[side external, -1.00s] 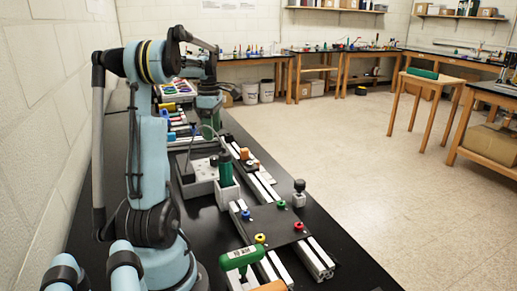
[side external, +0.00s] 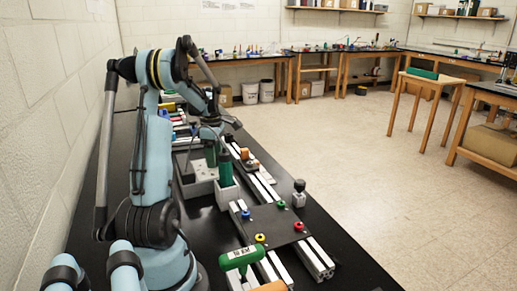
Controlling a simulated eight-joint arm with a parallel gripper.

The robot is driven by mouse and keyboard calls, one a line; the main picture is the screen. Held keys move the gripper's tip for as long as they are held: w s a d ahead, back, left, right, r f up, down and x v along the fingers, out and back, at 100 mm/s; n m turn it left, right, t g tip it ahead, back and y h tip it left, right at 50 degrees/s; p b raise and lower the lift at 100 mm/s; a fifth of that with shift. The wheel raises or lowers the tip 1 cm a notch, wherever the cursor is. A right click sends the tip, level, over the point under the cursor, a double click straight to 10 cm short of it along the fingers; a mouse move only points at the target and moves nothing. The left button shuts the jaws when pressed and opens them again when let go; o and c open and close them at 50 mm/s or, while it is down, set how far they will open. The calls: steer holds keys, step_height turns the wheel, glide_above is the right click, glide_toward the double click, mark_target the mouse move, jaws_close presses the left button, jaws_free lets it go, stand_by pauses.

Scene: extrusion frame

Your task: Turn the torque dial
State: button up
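My gripper (side external: 213,139) is at the far side of the green-handled tool, over the grey tray. Its fingers are small and partly hidden, so I cannot tell whether they are open or shut. A green piece (side external: 210,154) shows just below it; I cannot tell whether the gripper holds it. A green-handled tool (side external: 225,166) stands upright in a pale block (side external: 227,192) beside the tray, nearer the camera. I cannot make out for certain which part is the torque dial. A small dark-topped knob on a pale base (side external: 299,193) stands to the right.
The grey tray (side external: 187,190) lies beside the aluminium rails (side external: 315,259). A dark plate (side external: 275,224) with red, yellow, green and blue knobs bridges the rails. A green T-handle (side external: 242,258) stands in front. Bare black bench (side external: 345,255) lies at the right.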

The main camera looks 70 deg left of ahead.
steer(key=c, duration=1)
steer(key=m, duration=0.4)
steer(key=shift+m, duration=0.3)
steer(key=m, duration=0.5)
steer(key=shift+m, duration=0.3)
steer(key=m, duration=0.5)
steer(key=shift+m, duration=2.8)
